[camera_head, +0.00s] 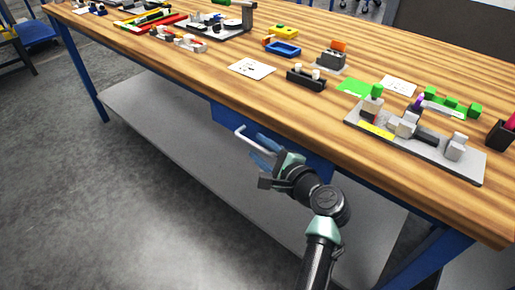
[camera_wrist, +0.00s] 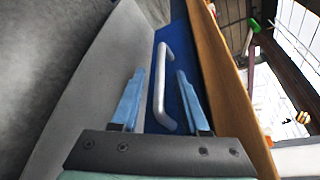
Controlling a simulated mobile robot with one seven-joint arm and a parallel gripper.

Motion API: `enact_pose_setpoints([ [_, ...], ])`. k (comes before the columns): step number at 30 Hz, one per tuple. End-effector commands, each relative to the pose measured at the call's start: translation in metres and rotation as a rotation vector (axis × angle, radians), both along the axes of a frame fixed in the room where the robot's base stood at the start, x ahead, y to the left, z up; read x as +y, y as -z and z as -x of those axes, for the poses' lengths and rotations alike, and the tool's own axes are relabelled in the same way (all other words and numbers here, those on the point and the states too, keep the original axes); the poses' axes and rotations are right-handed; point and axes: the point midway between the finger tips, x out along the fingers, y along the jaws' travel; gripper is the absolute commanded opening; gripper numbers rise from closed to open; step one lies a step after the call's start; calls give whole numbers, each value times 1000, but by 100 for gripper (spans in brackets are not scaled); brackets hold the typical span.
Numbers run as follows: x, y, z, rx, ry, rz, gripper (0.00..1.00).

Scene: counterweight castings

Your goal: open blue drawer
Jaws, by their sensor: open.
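The blue drawer (camera_head: 225,113) sits under the front edge of the wooden workbench, its front flush with the bench as far as I can see. Its pale grey bar handle (camera_head: 242,136) sticks out from the front. My gripper (camera_head: 264,150) is open at the handle, with blue fingers. In the wrist view the drawer front (camera_wrist: 181,50) is a blue panel, and the handle (camera_wrist: 160,80) appears between my two spread fingers (camera_wrist: 158,85). I see no finger clearly touching the bar. My arm hides part of the drawer's right side.
The wooden benchtop (camera_head: 310,110) above holds several small parts, cards and a grey fixture plate (camera_head: 415,143). A grey lower shelf (camera_head: 170,125) runs beneath the drawer. Blue bench legs (camera_head: 80,65) stand at the sides. The floor in front is clear.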

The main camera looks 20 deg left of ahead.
Motion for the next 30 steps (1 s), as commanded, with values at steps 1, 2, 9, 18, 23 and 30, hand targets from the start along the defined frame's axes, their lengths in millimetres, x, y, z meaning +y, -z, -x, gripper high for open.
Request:
enact_pose_setpoints([
  [1,5,2,-3,-1,-2,0,45],
  [2,7,3,-5,0,-2,1,45],
  [9,12,3,-9,-2,0,1,45],
  [18,12,3,-9,-1,0,1,20],
  [23,12,3,-9,-1,0,1,0],
  [30,12,3,-9,-1,0,1,0],
])
